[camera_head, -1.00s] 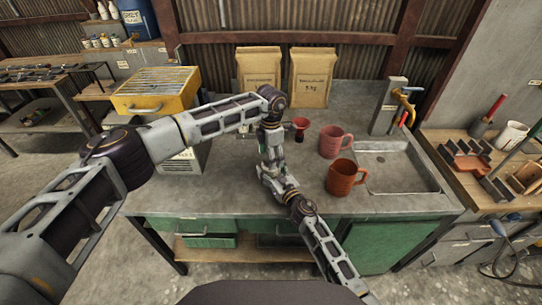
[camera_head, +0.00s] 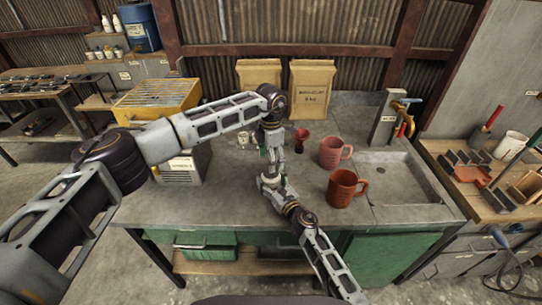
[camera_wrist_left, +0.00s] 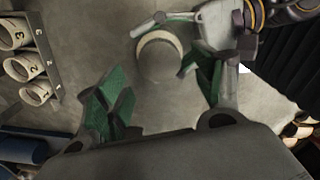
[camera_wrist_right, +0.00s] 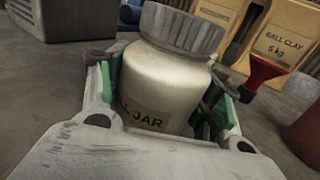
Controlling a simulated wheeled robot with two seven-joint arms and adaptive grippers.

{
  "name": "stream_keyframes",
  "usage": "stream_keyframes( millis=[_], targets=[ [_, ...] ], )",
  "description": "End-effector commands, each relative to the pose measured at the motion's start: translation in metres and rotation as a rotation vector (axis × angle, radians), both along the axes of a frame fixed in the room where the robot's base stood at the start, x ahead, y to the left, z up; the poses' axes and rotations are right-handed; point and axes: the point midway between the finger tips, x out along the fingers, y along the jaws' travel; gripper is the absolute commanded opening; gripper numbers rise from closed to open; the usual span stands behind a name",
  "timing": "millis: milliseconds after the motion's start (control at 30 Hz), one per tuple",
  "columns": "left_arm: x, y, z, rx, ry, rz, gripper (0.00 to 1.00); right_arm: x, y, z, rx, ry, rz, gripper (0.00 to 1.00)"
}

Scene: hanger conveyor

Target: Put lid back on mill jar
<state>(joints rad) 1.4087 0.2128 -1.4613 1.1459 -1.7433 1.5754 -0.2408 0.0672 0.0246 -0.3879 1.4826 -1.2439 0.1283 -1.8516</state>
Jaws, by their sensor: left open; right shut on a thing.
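The mill jar (camera_wrist_right: 160,85) is cream with a label ending in "JAR" and stands upright on the bench. My right gripper (camera_wrist_right: 165,105) is shut around its body from the near side. The grey ribbed lid (camera_wrist_right: 185,32) sits on top of the jar. The left wrist view shows the lid from above as a grey disc (camera_wrist_left: 158,60), with a pale crescent along its edge. My left gripper (camera_wrist_left: 155,100) is open and empty above it, apart from the lid. In the head view the arms hide most of the jar (camera_head: 269,181).
A pink mug (camera_head: 332,153) and a brown mug (camera_head: 342,189) stand right of the jar, before the sink (camera_head: 400,178). A red funnel (camera_head: 301,136) and clay bags (camera_head: 310,90) are behind. The front left bench is clear.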

Motion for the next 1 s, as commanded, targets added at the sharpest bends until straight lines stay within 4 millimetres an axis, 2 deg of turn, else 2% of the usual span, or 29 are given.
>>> stream_keyframes(
  millis=[167, 367, 633, 1000],
  targets=[
    [-0.006, -0.007, -0.005, -0.023, 0.017, -0.002, 0.68, 0.0, 0.0, 0.0, 0.0, 0.0, 0.0, 0.0],
    [-0.004, -0.02, 0.011, -0.078, 0.012, 0.006, 0.68, 0.0, 0.0, 0.0, 0.0, 0.0, 0.0, 0.0],
    [0.002, -0.016, 0.032, -0.071, 0.0, 0.234, 0.68, 0.0, 0.0, 0.0, 0.0, 0.0, 0.0, 0.0],
    [0.002, -0.005, 0.037, -0.022, -0.005, 0.535, 0.68, 0.0, 0.0, 0.0, 0.0, 0.0, 0.0, 0.0]
  ],
)
